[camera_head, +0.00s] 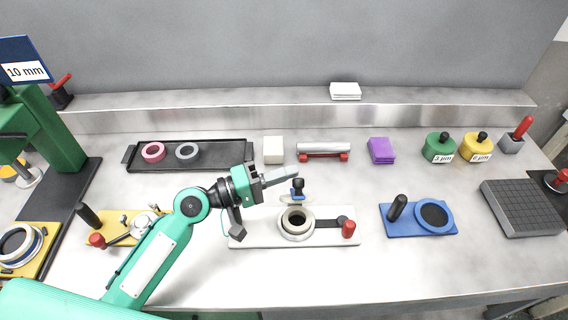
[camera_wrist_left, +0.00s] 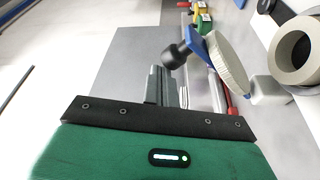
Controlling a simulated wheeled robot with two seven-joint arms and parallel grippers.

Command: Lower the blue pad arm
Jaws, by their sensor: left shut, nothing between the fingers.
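The blue pad arm (camera_head: 297,196) stands raised at the back of a white base plate (camera_head: 262,234), with a black knob (camera_head: 298,182) at its top. In the left wrist view the blue pad arm (camera_wrist_left: 198,46) carries the black knob (camera_wrist_left: 176,55) and a round off-white pad (camera_wrist_left: 230,62), tilted up. A pale ring (camera_head: 297,223) sits on the plate below it. My left gripper (camera_head: 294,173) is shut and empty, its fingertips just left of and above the knob in the head view. Contact cannot be told. My right gripper is out of view.
A red-knobbed lever (camera_head: 348,229) lies at the plate's right. A blue base with a dish (camera_head: 434,216) stands further right. Behind are a black tray with rings (camera_head: 217,160), a white block (camera_head: 273,150) and a metal roller (camera_head: 323,149). A yellow fixture (camera_head: 98,226) lies left.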

